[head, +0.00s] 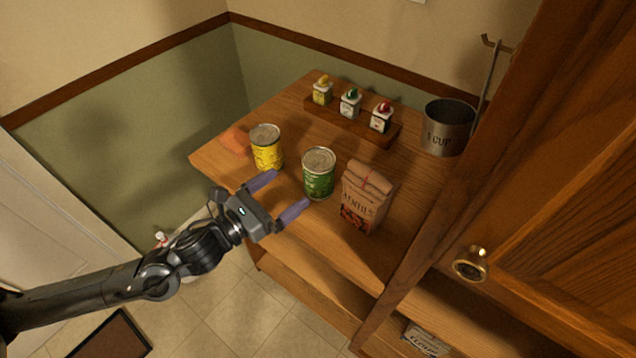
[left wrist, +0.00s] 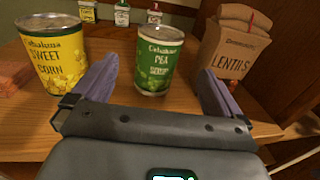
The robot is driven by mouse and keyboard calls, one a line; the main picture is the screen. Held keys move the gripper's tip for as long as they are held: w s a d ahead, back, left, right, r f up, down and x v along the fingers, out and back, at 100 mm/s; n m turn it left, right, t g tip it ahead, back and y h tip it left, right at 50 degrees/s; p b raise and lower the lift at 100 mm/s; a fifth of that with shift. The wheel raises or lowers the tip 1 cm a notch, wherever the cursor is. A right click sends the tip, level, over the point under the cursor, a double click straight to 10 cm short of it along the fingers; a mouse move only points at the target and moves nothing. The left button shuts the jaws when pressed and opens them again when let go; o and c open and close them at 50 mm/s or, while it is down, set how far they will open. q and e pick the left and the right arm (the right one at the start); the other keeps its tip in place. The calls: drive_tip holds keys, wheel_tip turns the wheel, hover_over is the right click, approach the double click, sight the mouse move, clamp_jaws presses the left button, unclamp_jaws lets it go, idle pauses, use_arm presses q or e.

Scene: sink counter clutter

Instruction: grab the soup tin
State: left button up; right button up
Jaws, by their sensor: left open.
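The soup tin is a green can labelled "Pea", with a second word I read only doubtfully as soup (head: 319,176). It stands upright on the wooden counter. In the left wrist view the green tin (left wrist: 158,62) is beyond and between my open fingers. My left gripper (head: 278,195) is open and empty, its two purple fingers reaching toward the tin from the counter's front edge. In the left wrist view the gripper (left wrist: 155,92) has one finger on each side of the tin's line. My right gripper is not in view.
A yellow sweet corn tin (head: 267,150) stands left of the green tin, and a paper lentils bag (head: 364,200) stands right. Behind are a wooden rack (head: 346,123) with several small bottles and a metal cup (head: 447,130). A wooden cabinet door (head: 545,200) fills the right.

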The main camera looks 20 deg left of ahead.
sight(319, 163)
use_arm(q)
drive_tip(key=x, duration=0.4)
drive_tip(key=shift+w+d+r, duration=0.15)
drive_tip(key=shift+w+r, duration=0.05)
drive_tip(key=shift+w, duration=0.2)
drive_tip(key=shift+p+x, duration=0.4)
drive_tip(key=shift+x, duration=2.75)
drive_tip(key=shift+f, duration=0.15)
drive_tip(key=shift+c, duration=0.2)
drive_tip(key=c, duration=1.2)
drive_tip(key=shift+c, duration=0.4)
